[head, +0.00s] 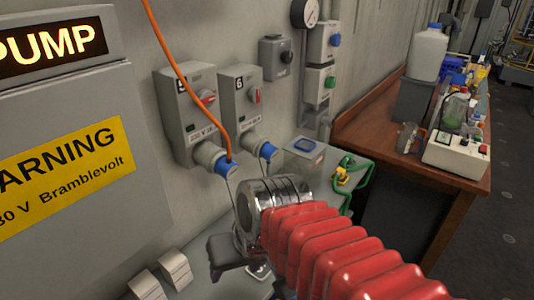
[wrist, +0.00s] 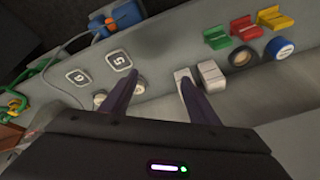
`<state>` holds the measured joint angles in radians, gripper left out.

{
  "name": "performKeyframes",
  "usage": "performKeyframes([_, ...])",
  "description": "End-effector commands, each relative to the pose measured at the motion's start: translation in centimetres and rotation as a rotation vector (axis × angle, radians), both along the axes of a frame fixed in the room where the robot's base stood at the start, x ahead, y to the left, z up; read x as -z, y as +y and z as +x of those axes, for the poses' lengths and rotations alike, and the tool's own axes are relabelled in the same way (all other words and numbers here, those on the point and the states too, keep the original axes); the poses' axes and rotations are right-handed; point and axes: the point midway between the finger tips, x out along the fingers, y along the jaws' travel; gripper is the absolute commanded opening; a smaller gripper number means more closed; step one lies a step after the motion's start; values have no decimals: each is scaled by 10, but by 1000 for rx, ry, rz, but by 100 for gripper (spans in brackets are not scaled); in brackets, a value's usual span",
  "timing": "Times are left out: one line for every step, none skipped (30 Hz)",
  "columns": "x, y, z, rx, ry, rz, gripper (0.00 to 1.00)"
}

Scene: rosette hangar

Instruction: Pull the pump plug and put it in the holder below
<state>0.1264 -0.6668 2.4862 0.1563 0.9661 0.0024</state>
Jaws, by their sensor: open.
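A blue-collared plug (head: 225,166) with an orange cable sits in the left grey wall socket box (head: 188,115). The right box (head: 240,100), marked 6, has a similar blue end (head: 267,150) at its outlet. Which one is the pump plug is not labelled clearly. My gripper (head: 228,262) is low in front of the boxes, over the console and apart from both plugs. In the wrist view my gripper (wrist: 158,88) is open and empty above the console. There, round holders (wrist: 100,99) sit beside labels 5 (wrist: 119,60) and 6 (wrist: 81,77), partly behind a finger.
A PUMP sign (head: 52,42) and yellow warning panel (head: 68,165) stand at left. White rockers (wrist: 212,75) and coloured switches (wrist: 245,30) are on the console. A green hose (head: 350,180) hangs at right, before a wooden bench (head: 465,178) with bottles. A blue and orange object (wrist: 117,20) lies by the console edge.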

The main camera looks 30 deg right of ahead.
Motion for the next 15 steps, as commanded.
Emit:
performKeyframes([7,0,0,53,42,51,55])
performKeyframes([10,1,-1,85,66,86,55])
performKeyframes([14,3,-1,130,99,134,55])
performKeyframes([17,5,-1,165,124,172,55])
performKeyframes([20,7,-1,198,147,211,55])
performKeyframes([22,9,0,245,179,262,55])
performKeyframes([24,10,1,278,201,301,55])
performKeyframes([25,12,2,312,222,340,55])
performKeyframes([27,14,4,357,250,393,55])
performKeyframes([27,15,5,390,271,433,55])
performKeyframes([28,16,7,425,289,473,55])
performKeyframes([28,18,10,468,315,528,55])
performKeyframes([28,18,13,502,333,569,55])
performKeyframes([28,19,16,536,351,612,55])
performKeyframes([27,19,20,579,372,668,55])
